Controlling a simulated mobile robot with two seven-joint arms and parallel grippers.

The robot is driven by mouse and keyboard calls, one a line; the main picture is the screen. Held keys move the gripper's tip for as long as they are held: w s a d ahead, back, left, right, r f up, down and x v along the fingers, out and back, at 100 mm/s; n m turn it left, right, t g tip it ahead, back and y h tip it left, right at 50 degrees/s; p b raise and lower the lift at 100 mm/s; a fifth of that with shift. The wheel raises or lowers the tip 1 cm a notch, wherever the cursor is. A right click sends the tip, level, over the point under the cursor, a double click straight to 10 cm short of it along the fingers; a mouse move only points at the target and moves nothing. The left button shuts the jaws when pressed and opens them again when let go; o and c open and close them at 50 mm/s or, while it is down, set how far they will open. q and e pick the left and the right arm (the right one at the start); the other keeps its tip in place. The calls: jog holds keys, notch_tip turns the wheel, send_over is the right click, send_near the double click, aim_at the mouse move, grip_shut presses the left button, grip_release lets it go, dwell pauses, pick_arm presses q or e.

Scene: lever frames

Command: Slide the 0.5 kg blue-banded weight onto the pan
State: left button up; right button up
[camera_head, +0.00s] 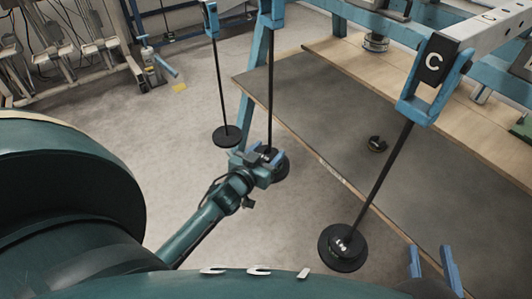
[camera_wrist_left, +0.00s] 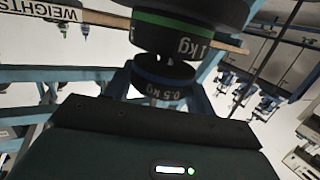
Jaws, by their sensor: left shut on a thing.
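The 0.5 kg blue-banded weight (camera_wrist_left: 163,78) is a dark disc in the left wrist view, just below a larger green-banded 1 kg weight (camera_wrist_left: 190,28). My left gripper (camera_head: 269,160) is shut on the blue-banded weight, at the foot of the middle hanging rod (camera_head: 270,100). Dark discs (camera_head: 281,170) show beside it in the head view, partly hidden by the gripper. I cannot tell whether the held weight touches the pan there. My right gripper (camera_head: 433,265) shows two blue fingers apart, open and empty, at the lower right.
A rod under the lever marked C (camera_head: 433,62) carries dark weights (camera_head: 343,247) near my right gripper. Another rod ends in a flat disc (camera_head: 227,136) left of my left gripper. A small weight (camera_head: 377,144) lies on the bench's grey mat (camera_head: 330,110).

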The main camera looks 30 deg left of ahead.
pick_arm(q)
jog(key=shift+w+r, duration=0.1)
jog(key=shift+w, duration=0.8)
jog(key=shift+f, duration=0.45)
dwell(0.7)
jog(key=o, duration=1.2)
jog(key=shift+s+f, duration=0.1)
jog(key=shift+f, duration=0.05)
